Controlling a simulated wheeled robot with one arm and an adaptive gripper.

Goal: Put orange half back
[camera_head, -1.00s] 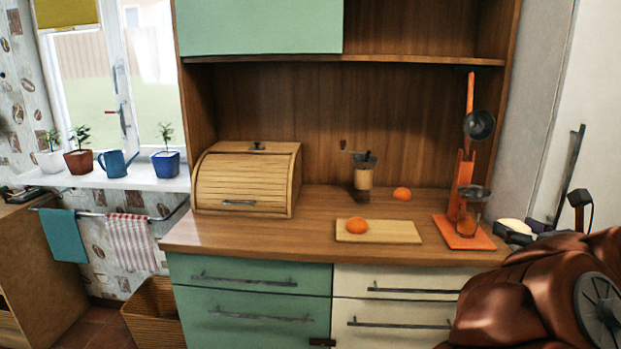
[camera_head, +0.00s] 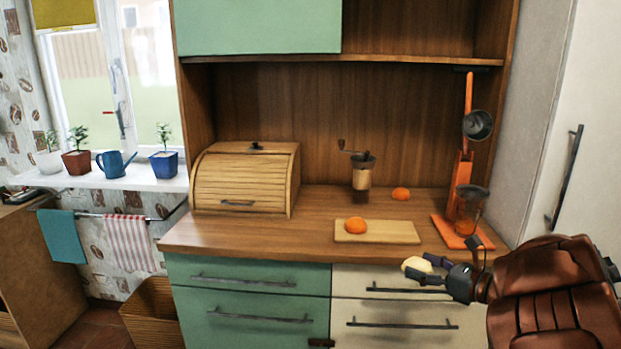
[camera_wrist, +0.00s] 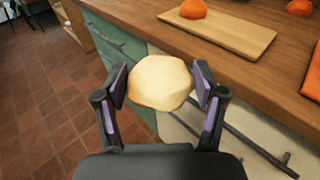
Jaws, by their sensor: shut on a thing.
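My gripper (camera_head: 432,270) is shut on a pale, cream-coloured rounded piece (camera_head: 416,266), held in front of the drawers below the counter edge. In the wrist view this piece (camera_wrist: 160,82) sits between the two purple-padded fingers (camera_wrist: 163,92); no orange peel shows on its visible side. An orange half (camera_head: 355,225) lies on the cutting board (camera_head: 395,233), and it also shows in the wrist view (camera_wrist: 193,8). Another orange piece (camera_head: 400,193) lies on the counter behind the board.
An orange press (camera_head: 463,190) with a clear container stands on the right of the counter (camera_head: 300,236). A hand grinder (camera_head: 362,172) and a bread box (camera_head: 247,179) stand further left. Drawer handles (camera_head: 403,324) stick out below the counter. The right part of the board is bare.

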